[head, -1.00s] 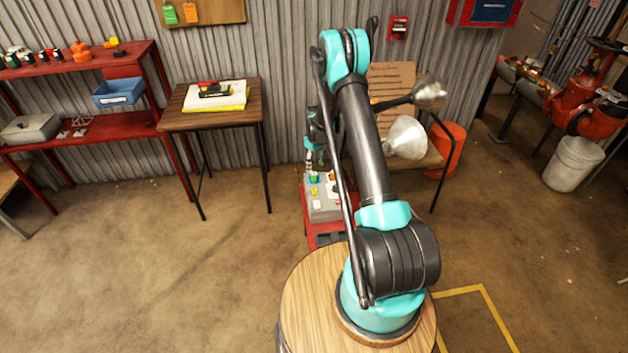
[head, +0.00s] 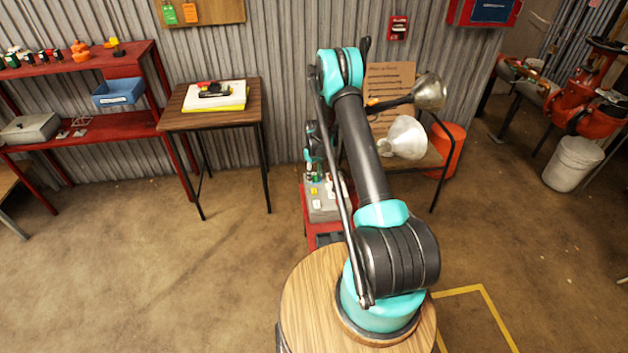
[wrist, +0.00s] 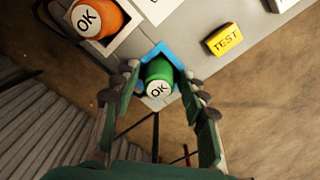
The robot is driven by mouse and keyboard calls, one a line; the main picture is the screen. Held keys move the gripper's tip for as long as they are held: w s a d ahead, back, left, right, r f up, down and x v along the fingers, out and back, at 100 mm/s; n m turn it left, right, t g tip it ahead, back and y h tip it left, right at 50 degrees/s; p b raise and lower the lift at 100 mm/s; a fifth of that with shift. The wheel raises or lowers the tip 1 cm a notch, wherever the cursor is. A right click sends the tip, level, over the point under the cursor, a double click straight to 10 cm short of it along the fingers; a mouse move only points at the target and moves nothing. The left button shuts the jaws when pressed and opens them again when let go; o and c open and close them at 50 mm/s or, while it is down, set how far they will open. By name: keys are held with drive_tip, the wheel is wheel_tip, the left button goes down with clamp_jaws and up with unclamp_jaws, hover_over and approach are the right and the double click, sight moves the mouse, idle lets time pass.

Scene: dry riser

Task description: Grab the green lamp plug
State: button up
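The green lamp plug (wrist: 157,77), a short round plug with a white OK label, stands in a blue-edged square on the grey panel in the wrist view. My gripper (wrist: 159,83) is open, with one finger on each side of the plug. Narrow gaps seem to show between the fingers and the plug; contact cannot be made out. In the head view my gripper (head: 314,172) is low over the far left part of the grey box on the red stand, and the plug is mostly hidden there.
An orange OK plug (wrist: 94,17) sits left of the green one, and a yellow TEST block (wrist: 224,39) lies to the right. Two metal lamps (head: 405,138) stand right of my arm. A wooden table (head: 188,117) is at the left, with open floor in front.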

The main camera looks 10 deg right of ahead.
clamp_jaws()
drive_tip(key=shift+r, duration=0.15)
